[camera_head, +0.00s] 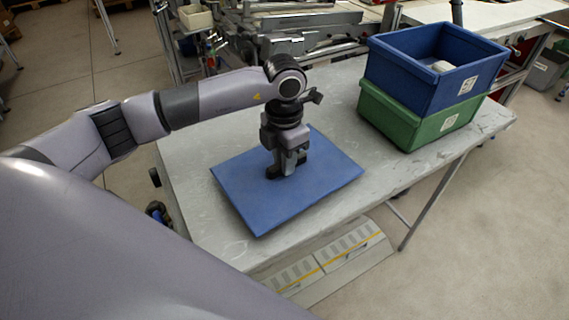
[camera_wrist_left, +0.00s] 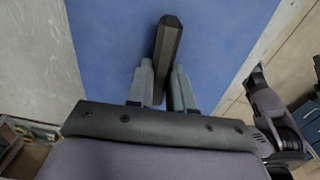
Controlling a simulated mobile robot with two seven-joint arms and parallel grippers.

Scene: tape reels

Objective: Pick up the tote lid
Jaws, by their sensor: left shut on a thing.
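The tote lid (camera_head: 312,197) is a flat blue rectangular panel at the left part of the worktable in the head view. It also fills the upper middle of the left wrist view (camera_wrist_left: 110,45). My left gripper (camera_head: 281,175) points down over the middle of the lid. In the left wrist view its two fingers (camera_wrist_left: 161,88) are shut on a dark bar-shaped handle (camera_wrist_left: 168,45) that stands up from the lid. I cannot tell whether the lid rests flat on the table or is slightly raised. My right gripper is not in view.
A blue tote (camera_head: 417,84) with a pale item (camera_head: 443,66) inside sits in a green tote (camera_head: 392,122) at the table's back right. The grey worktable (camera_head: 395,172) is bare between lid and totes. Metal equipment stands behind it.

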